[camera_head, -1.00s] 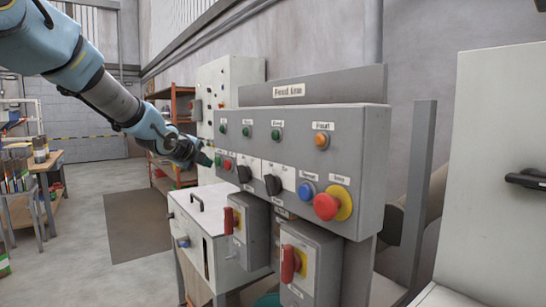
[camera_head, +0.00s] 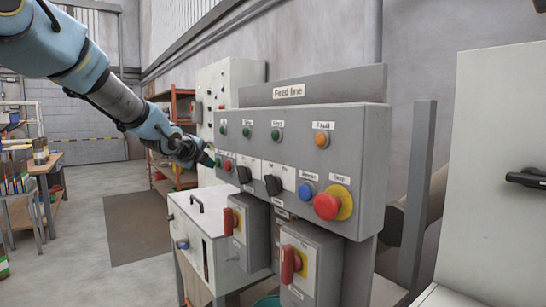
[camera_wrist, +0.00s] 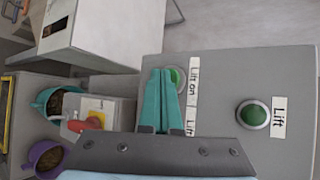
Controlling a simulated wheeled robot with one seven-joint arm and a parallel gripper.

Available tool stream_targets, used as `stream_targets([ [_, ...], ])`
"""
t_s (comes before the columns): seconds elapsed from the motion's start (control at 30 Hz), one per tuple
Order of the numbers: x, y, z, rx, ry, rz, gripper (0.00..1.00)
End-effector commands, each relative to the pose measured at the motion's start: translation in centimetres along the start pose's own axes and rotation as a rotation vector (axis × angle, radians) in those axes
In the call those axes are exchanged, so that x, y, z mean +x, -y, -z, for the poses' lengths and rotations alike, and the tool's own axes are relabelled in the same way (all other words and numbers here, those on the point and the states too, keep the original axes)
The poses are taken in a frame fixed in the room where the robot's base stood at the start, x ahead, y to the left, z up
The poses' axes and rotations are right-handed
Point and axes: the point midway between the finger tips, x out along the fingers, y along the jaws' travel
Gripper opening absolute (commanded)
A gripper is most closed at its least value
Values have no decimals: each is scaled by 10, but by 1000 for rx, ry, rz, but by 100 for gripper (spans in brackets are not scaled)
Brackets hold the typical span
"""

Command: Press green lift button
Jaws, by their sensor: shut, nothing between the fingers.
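The grey control panel (camera_head: 300,150) stands in front of me with a row of lamps and a lower row of controls. In the head view the small green button (camera_head: 218,161) sits at the lower left, beside a red button (camera_head: 228,166). The wrist view shows the green button (camera_wrist: 177,76) by the "Lift on" label, partly hidden behind my fingers. My gripper (camera_wrist: 162,72) is shut and empty, its teal fingertips right at this button. I cannot tell whether they touch it. A larger green "Lift" lamp (camera_wrist: 253,114) lies to the right.
Black knobs (camera_head: 272,185), a blue button (camera_head: 307,190) and a red mushroom button (camera_head: 327,206) share the panel. Red-handled switch boxes (camera_head: 310,262) hang below. A white cabinet (camera_head: 495,170) stands at the right. The wrist view shows a teal cup (camera_wrist: 45,100) and a purple cup (camera_wrist: 29,161).

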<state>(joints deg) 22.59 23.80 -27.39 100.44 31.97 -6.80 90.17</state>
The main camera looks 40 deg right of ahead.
Motion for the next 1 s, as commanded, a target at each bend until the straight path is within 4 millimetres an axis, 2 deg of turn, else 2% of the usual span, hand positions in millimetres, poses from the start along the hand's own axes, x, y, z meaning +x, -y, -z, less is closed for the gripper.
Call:
stream_targets([
  [0.87,-11,-7,-7,0,-1,1,0],
  [1.0,-17,-10,-12,1,0,-1,0],
])
